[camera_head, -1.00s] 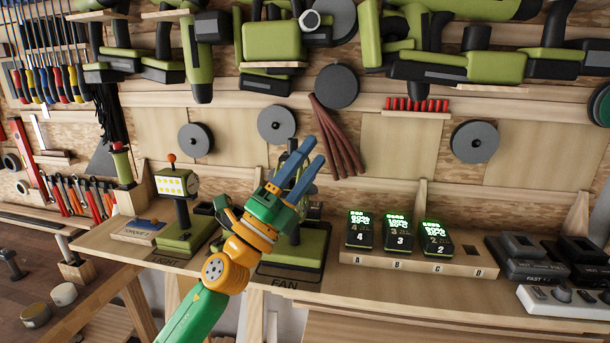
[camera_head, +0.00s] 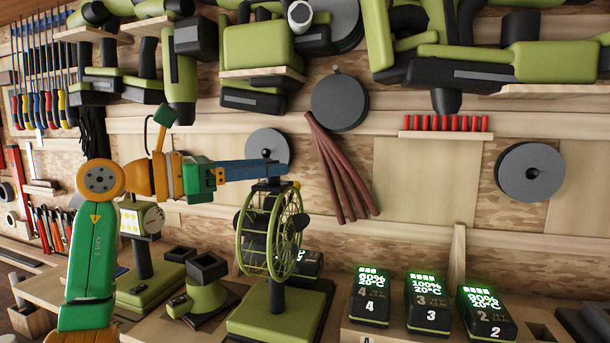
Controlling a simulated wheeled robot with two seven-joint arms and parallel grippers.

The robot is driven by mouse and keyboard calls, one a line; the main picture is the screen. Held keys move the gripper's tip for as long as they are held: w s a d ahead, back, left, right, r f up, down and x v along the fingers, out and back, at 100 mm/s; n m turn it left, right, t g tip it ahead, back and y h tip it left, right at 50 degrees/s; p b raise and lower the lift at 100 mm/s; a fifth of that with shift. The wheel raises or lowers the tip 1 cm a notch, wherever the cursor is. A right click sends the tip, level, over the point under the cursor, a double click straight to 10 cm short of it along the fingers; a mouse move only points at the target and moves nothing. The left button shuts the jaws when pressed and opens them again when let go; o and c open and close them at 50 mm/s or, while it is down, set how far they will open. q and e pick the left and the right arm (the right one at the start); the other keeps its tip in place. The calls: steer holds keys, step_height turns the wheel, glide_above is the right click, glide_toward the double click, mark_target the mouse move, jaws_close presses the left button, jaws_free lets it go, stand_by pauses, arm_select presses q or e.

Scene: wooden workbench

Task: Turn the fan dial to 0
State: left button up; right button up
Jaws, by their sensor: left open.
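The fan (camera_head: 270,235) stands on a green base on the bench shelf, with a round green wire cage seen nearly edge-on. A black housing (camera_head: 270,186) tops it, with a small yellow piece (camera_head: 297,184) at its right end. I cannot tell which part is the dial, nor read its setting. My left gripper (camera_head: 272,170) comes in level from the left, its blue fingers lying just above or beside the fan's top. It is open, seen side-on so the fingers overlap. Contact with the fan cannot be made out. My right gripper is out of view.
Battery packs (camera_head: 428,302) with lit displays stand at the right. Grey discs (camera_head: 529,172) and brown strips (camera_head: 340,170) hang on the wall behind; power tools hang above.

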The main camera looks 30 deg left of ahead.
arm_select(q)
steer(key=shift+w+d+r+p, duration=0.2)
steer(key=shift+d+r+p, duration=0.15)
steer(key=shift+d, duration=0.2)
steer(key=shift+w+d+r+p, duration=0.2)
steer(key=shift+d+r+p, duration=0.1)
steer(key=shift+d, duration=0.2)
steer(key=w, duration=0.2)
steer(key=w+d, duration=0.1)
steer(key=shift+f, duration=0.35)
steer(key=shift+w, duration=0.1)
steer(key=shift+s+a, duration=0.1)
steer(key=shift+s, duration=0.2)
steer(key=c, duration=0.4)
jaws_close()
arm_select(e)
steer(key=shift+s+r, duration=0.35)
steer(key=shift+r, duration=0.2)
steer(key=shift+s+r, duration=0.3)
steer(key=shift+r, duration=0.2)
